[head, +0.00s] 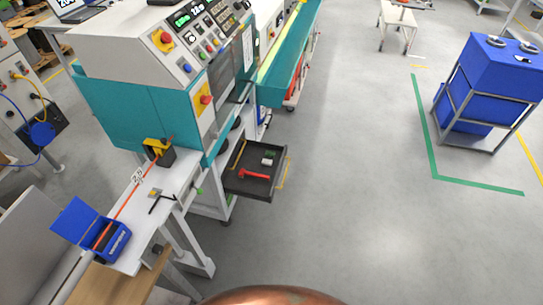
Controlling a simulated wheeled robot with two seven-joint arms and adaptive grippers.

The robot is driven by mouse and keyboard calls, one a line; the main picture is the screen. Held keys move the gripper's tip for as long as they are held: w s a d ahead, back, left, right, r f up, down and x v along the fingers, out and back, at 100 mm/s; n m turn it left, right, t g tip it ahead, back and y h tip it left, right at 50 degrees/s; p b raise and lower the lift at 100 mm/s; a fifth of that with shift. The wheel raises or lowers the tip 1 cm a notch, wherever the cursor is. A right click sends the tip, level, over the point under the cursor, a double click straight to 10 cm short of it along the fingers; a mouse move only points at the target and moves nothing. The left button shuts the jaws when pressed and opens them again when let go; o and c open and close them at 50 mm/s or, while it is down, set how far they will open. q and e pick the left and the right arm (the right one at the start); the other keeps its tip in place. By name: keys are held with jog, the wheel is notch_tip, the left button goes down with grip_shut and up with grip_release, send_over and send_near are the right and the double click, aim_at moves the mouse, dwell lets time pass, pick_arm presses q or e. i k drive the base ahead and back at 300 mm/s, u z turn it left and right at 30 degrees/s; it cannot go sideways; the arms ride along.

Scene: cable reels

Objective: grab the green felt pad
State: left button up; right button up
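A small dark green piece (271,154), which looks like the green felt pad, lies in the open dark drawer (247,185) of the teal and white machine. It is near the drawer's back right, touching or just beside a small white block (267,161). It is too small to make out its surface. Neither of my grippers shows in the head view.
A red hammer (254,175) and a yellow tool (239,154) share the drawer. The machine (130,110) stands behind it. A white bench with a blue open box (115,242) is at left. Grey floor (350,200) is clear to the right.

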aim_at(269, 154)
jog(key=z, duration=0.25)
jog(key=k, duration=0.3)
jog(key=z, duration=0.65)
jog(key=i, duration=1.4)
jog(key=u, duration=0.9)
